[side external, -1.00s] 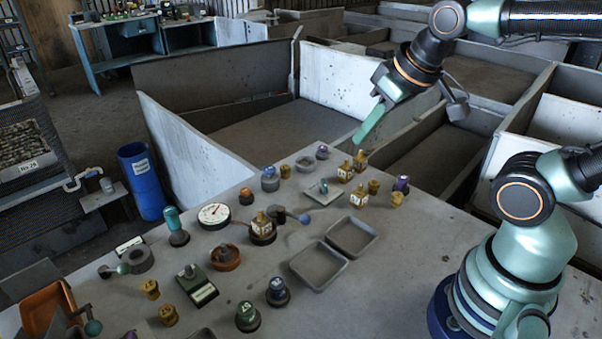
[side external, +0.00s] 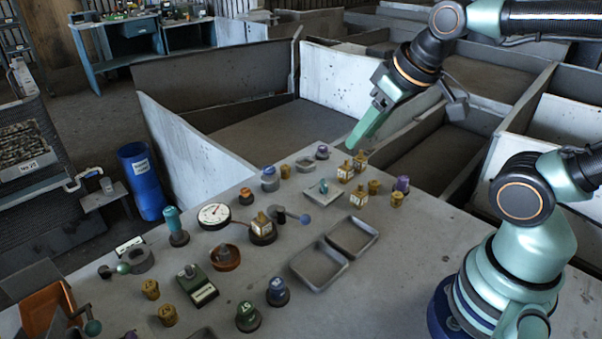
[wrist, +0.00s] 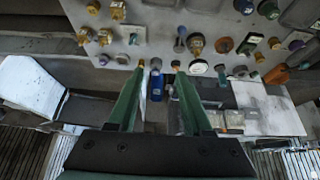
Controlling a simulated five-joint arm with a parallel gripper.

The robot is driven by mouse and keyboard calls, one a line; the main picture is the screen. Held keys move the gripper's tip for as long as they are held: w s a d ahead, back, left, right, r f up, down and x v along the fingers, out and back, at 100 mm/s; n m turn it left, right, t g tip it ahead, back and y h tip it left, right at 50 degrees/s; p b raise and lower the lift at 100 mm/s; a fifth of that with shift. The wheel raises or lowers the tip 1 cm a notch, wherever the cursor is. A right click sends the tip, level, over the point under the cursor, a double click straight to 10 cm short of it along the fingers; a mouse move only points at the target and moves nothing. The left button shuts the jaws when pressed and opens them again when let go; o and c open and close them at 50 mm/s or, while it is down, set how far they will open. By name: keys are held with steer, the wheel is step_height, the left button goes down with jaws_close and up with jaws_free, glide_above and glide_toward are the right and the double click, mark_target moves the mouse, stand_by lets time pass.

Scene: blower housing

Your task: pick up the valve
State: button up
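Several valve-like fittings stand on the grey tabletop; I cannot tell for sure which is the valve. One has a dark lever with a blue ball end (side external: 303,219), at the middle of the table. Another, with a green-ended handle (side external: 123,268), is at the left. Small brass fittings (side external: 345,170) stand near the far right edge. My gripper (side external: 352,144) hangs above that far edge, with its green fingers pointing down and left. In the wrist view my gripper (wrist: 158,66) has its two fingers apart with nothing held between them.
Two shallow grey trays (side external: 345,262) lie at the table's middle right. A round white gauge (side external: 214,214), an orange bowl (side external: 226,257) and several knobs crowd the left. An orange bin (side external: 48,304) is at the lower left. The table's right front is clear.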

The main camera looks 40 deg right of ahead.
steer(key=o, duration=0.3)
steer(key=shift+o, duration=0.2)
steer(key=n+g, duration=0.6)
steer(key=n, duration=1.4)
glide_above(261, 218)
steer(key=f, duration=1)
steer(key=shift+w+d+f, duration=0.25)
steer(key=shift+w+f, duration=0.05)
steer(key=shift+f, duration=0.1)
step_height(261, 218, down, 12)
steer(key=shift+r, duration=0.1)
